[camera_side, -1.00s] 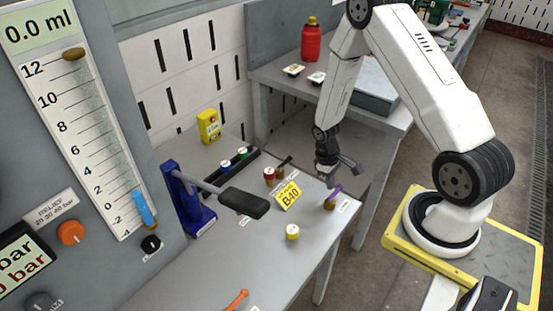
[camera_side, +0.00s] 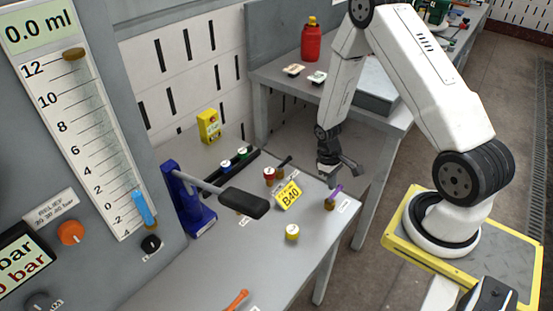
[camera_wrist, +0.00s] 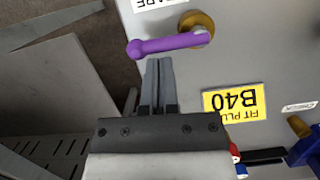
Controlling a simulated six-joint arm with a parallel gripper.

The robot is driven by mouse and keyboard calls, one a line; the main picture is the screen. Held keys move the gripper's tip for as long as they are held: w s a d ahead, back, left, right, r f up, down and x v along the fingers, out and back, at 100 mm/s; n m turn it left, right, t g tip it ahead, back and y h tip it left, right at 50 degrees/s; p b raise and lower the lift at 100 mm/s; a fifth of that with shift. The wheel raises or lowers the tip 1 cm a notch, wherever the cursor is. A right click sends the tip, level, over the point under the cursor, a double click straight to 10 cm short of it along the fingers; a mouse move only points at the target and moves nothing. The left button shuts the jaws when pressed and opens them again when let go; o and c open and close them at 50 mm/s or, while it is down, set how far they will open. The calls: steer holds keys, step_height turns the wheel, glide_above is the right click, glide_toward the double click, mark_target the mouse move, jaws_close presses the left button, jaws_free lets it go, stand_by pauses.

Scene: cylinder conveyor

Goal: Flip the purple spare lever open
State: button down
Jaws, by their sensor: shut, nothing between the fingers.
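The purple spare lever (camera_wrist: 172,43) sits on a brass base (camera_wrist: 198,27) beside a white label that is partly cut off in the wrist view. Its arm runs from the base to a rounded knob at the left. In the side view the lever (camera_side: 335,191) is small, near the bench's right edge, and tilts up to the right. My gripper (camera_wrist: 158,62) is shut and empty, with its fingertips just beside the lever's arm, near the knob end. I cannot tell whether they touch it. In the side view my gripper (camera_side: 330,183) is just above and left of the lever.
A yellow B40 card (camera_side: 288,195) lies left of the lever. Capped cylinders, one red (camera_side: 269,174) and one yellow (camera_side: 292,232), stand nearby. A blue hand pump (camera_side: 188,200) with a black-gripped handle (camera_side: 243,203) is farther left. The bench edge (camera_side: 335,245) is close to the lever.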

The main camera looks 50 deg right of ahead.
steer(key=shift+s+d+m, duration=0.1)
steer(key=shift+s+m, duration=0.2)
steer(key=shift+m, duration=0.4)
steer(key=m, duration=0.1)
steer(key=s+m, duration=0.1)
steer(key=shift+d+m+y, duration=0.15)
steer(key=shift+m+y, duration=0.15)
steer(key=shift+y, duration=0.1)
steer(key=m, duration=0.1)
steer(key=s+m, duration=0.1)
steer(key=m, duration=0.1)
steer(key=s+m+t+y, duration=0.1)
steer(key=m, duration=0.2)
steer(key=s+m, duration=0.1)
steer(key=m, duration=0.1)
steer(key=shift+a+t, duration=0.3)
steer(key=m, duration=0.1)
steer(key=s+a+m, duration=0.1)
steer(key=m, duration=0.1)
steer(key=shift+m+t+y, duration=0.3)
steer(key=shift+s+m, duration=0.1)
steer(key=shift+m, duration=0.2)
steer(key=shift+s+a, duration=0.1)
steer(key=shift+a, duration=0.2)
steer(key=shift+d, duration=0.2)
